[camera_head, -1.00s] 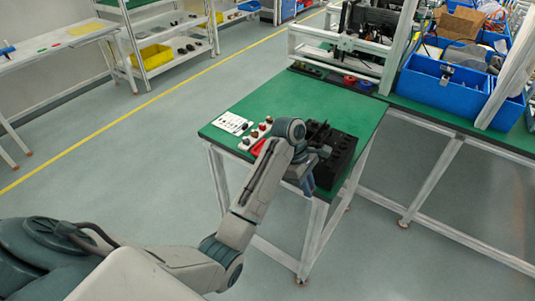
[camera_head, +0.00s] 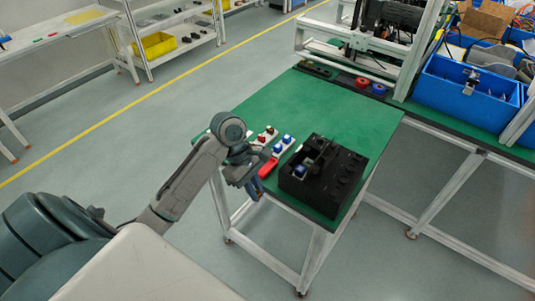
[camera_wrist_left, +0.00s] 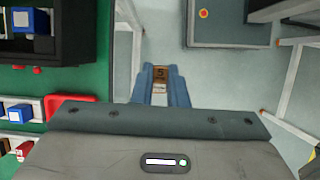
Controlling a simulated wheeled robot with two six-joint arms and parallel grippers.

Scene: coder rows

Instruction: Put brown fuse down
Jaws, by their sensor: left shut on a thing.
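My left gripper (camera_head: 254,190) is at the front left edge of the green table (camera_head: 335,112), beside the black box. In the left wrist view its blue-grey fingers (camera_wrist_left: 161,86) are shut on a brown fuse (camera_wrist_left: 160,74) marked 5. Grey floor shows below the fuse, beyond the table edge. In the head view the fuse cannot be made out. The open-topped black box (camera_head: 345,172) stands on the table right of the gripper, with a blue fuse (camera_head: 300,170) inside it. My right gripper is not in view.
A red piece (camera_head: 268,168) lies between the gripper and the box. White holders with blue fuses (camera_head: 283,142) and red fuses (camera_head: 262,138) stand behind it. A blue bin (camera_head: 465,90) is at the right. The table's middle back is clear.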

